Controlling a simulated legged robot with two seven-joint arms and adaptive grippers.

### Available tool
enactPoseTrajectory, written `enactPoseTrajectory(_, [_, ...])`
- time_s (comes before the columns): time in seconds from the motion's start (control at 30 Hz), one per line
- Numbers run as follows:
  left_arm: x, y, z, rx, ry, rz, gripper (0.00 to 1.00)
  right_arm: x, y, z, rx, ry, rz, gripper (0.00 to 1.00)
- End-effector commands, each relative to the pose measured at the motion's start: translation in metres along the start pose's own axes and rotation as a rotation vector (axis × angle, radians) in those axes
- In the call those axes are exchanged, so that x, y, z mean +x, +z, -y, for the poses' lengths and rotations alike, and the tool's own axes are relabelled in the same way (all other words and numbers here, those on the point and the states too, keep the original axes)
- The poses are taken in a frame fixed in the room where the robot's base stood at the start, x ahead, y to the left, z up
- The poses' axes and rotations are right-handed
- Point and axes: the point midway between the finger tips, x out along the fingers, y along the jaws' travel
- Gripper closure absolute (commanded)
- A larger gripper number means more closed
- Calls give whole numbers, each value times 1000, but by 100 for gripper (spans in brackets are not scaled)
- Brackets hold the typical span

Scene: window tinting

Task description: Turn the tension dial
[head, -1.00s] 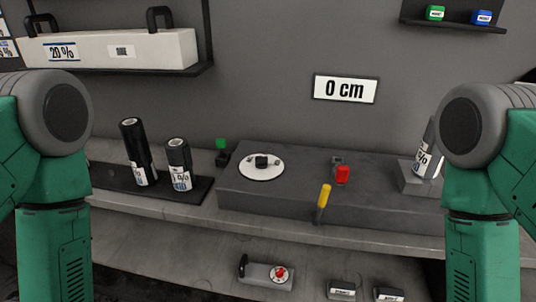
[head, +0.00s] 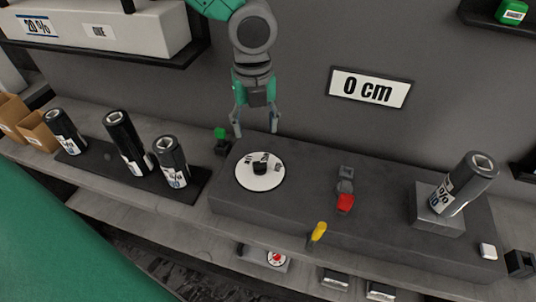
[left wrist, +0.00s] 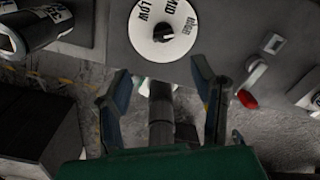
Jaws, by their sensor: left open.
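The dial (head: 260,170) is a white disc with a black knob at its centre, on top of the dark grey bench block. In the left wrist view the dial (left wrist: 146,27) shows LOW and MID lettering and a third, less clear label; the knob (left wrist: 172,38) points to the lower right. My left gripper (head: 255,128) is open and empty, fingers pointing down, just behind and above the dial. In the left wrist view its fingers (left wrist: 160,72) are spread below the dial, apart from the knob. My right gripper is not in view.
On the block are a red-tipped lever (head: 345,202), a yellow handle (head: 319,232) and a film roll (head: 465,183) in a holder. Several dark rolls (head: 126,142) stand at left. A green button (head: 220,133) is beside the block. A wall sign (head: 370,88) reads 0 cm.

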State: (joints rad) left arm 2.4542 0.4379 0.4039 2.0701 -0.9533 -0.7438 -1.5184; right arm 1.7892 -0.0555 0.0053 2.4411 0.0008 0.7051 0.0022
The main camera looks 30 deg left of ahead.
Motion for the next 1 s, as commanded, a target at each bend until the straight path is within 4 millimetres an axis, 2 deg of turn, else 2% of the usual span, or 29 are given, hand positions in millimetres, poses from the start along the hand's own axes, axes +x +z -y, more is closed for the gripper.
enactPoseTrajectory(0.3, [70,-3,2,0,8,-2,48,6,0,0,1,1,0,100])
enactPoseTrajectory(0.5, [104,0,-1,-2,3,-2,48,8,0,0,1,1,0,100])
enactPoseTrajectory(0.7, [121,1,-1,-2,0,-2,48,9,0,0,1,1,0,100])
enactPoseTrajectory(1.0, [122,-1,1,-3,1,0,48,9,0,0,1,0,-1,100])
